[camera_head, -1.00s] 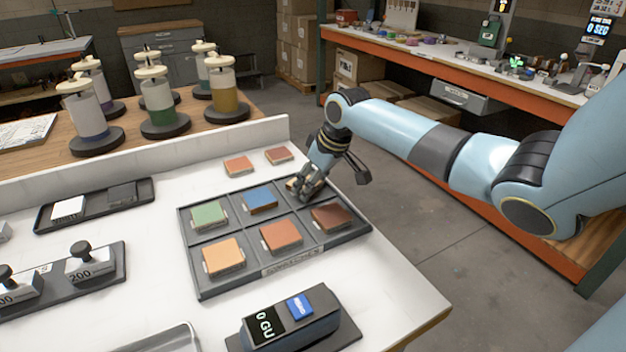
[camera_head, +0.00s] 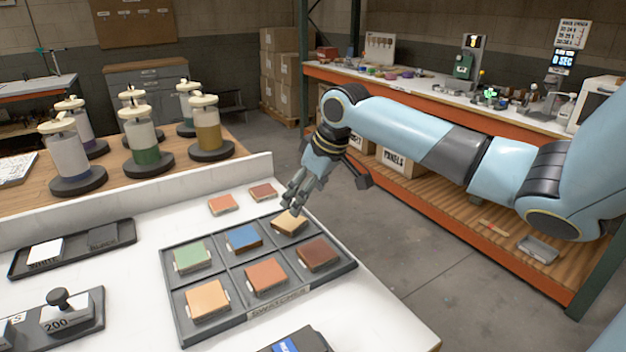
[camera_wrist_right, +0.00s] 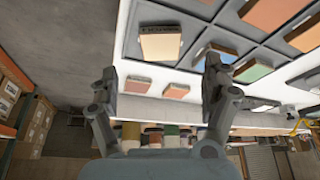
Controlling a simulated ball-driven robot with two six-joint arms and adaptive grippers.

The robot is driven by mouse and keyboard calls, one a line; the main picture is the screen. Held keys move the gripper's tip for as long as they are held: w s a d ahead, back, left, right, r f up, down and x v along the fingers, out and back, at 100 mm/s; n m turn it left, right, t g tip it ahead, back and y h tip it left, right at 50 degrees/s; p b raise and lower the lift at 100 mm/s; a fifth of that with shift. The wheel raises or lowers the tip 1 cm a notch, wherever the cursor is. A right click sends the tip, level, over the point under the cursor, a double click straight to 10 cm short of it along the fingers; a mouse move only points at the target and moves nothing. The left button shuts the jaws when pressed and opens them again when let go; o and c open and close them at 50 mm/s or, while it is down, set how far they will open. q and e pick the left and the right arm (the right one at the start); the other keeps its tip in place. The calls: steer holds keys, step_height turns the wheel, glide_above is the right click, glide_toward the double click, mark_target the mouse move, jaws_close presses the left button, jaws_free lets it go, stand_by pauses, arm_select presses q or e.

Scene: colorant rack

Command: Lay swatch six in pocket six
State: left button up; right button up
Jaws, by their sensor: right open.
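The dark six-pocket tray (camera_head: 181,313) lies on the white table. A tan swatch (camera_head: 290,224) sits in its back right pocket and also shows in the right wrist view (camera_wrist_right: 160,46); whether it lies fully flat is hard to tell. The other pockets hold green (camera_head: 192,257), blue (camera_head: 243,238), light orange (camera_head: 207,299), orange (camera_head: 266,275) and brown (camera_head: 318,254) swatches. My right gripper (camera_head: 294,203) is open and empty just above and behind the tan swatch. In the right wrist view its fingers (camera_wrist_right: 160,76) stand wide apart, clear of the swatch. My left gripper is out of view.
Two loose reddish swatches (camera_head: 222,204) (camera_head: 263,191) lie behind the tray, near the raised table lip (camera_head: 120,203). A black tray (camera_head: 128,234) and a weight marked 200 (camera_head: 65,313) stand at left. A dark device (camera_head: 300,340) is in front.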

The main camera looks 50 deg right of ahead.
steer(key=shift+v, duration=2.3)
